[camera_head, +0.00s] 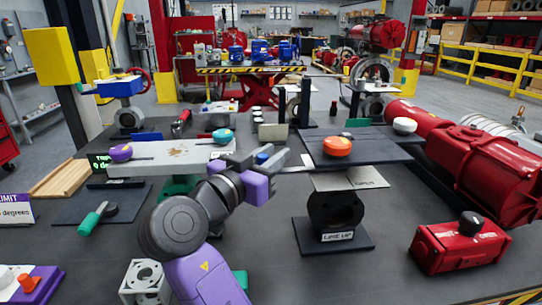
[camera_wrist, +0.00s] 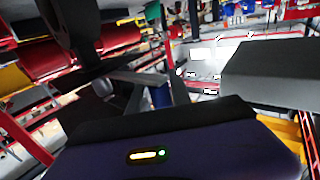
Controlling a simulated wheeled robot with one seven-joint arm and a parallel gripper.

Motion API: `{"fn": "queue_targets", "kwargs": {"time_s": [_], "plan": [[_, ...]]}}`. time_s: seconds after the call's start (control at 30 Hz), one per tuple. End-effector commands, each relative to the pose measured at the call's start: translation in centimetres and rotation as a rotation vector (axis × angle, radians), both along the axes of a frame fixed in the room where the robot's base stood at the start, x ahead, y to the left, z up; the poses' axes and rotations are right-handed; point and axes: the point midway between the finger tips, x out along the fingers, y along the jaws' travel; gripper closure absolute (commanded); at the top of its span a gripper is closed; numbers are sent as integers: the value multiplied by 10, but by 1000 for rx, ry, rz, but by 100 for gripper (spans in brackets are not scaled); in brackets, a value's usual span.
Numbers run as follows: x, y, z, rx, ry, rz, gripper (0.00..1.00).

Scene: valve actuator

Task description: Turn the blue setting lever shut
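My gripper (camera_head: 258,162) reaches over the bench, just right of the long grey plate (camera_head: 165,158). Its two grey fingers are spread apart. A small blue piece (camera_head: 262,158) shows between or just behind the fingers, and a blue part (camera_wrist: 161,96) also shows between the fingers in the wrist view. I cannot tell whether they touch it. A teal-blue round knob (camera_head: 222,135) and a purple knob (camera_head: 120,152) sit on the grey plate, each with a thin dark bar. Which of these is the blue setting lever is not clear; most of the blue piece is hidden.
A red actuator (camera_head: 460,245) lies at front right. A green-handled tool (camera_head: 97,217) lies at left. A blue box with a red handwheel (camera_head: 120,87) stands behind.

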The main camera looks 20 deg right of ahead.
Motion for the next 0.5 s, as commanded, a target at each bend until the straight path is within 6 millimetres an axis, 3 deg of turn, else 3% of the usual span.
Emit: {"fn": "queue_targets", "kwargs": {"time_s": [0.07,0.5], "plan": [[0,-1,0,0,0,-1,59],[-6,10,-1,0,0,3,59]]}}
